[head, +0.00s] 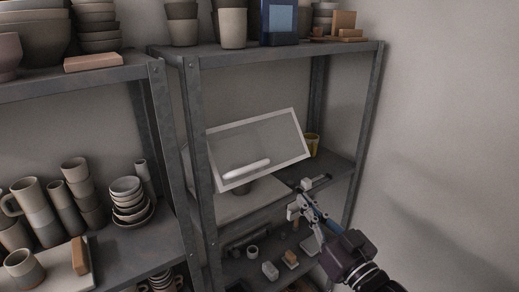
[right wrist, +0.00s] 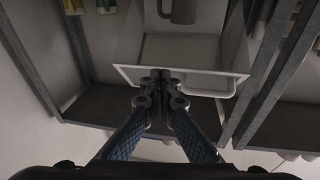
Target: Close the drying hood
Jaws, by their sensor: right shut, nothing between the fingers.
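The drying hood (head: 262,143) stands on the middle shelf of the right rack. Its clear, white-framed front panel is raised and tilted, with a white bar handle (head: 246,168) near its lower edge. The hood's white frame (right wrist: 130,73) and handle (right wrist: 212,87) also show in the right wrist view. A grey mug (right wrist: 180,10) is inside, mostly hidden behind the panel in the head view. My right gripper (head: 306,190) is shut and empty, just right of and below the panel's lower right corner. Its fingertips (right wrist: 160,76) overlap the frame edge in the wrist view; contact is unclear. My left gripper is out of view.
Small blocks and a cup (head: 252,252) lie on the shelf below. The left rack holds mugs and stacked bowls (head: 127,200). A bare wall (head: 440,130) is at right.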

